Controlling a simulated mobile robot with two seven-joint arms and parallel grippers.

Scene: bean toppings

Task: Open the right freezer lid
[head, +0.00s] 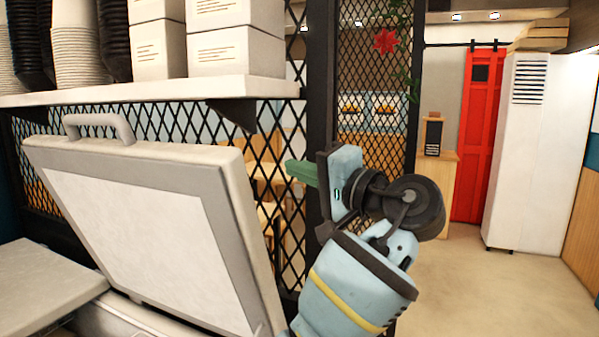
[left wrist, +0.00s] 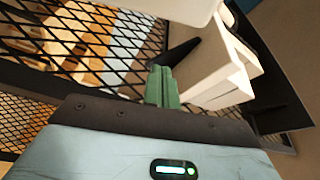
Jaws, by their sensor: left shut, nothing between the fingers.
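The right freezer lid (head: 150,230) stands raised and tilted up in the head view, its pale inner panel with a grey border facing me. Its bar handle (head: 98,122) is on the upper edge at left. My left gripper (head: 292,168) is to the right of the lid, by the black mesh partition. Its green fingers are together and empty, pointing left, apart from the handle. The fingers also show in the left wrist view (left wrist: 162,84), with nothing between them. The freezer's opening is mostly hidden behind the lower picture edge. My right gripper is not in view.
A flat pale lid (head: 40,285) lies at the lower left. A white shelf (head: 150,92) with cups and boxes (head: 235,45) runs above the raised lid. The mesh partition (head: 375,90) stands behind. Open floor (head: 475,285) lies at right, before a white cabinet (head: 525,150).

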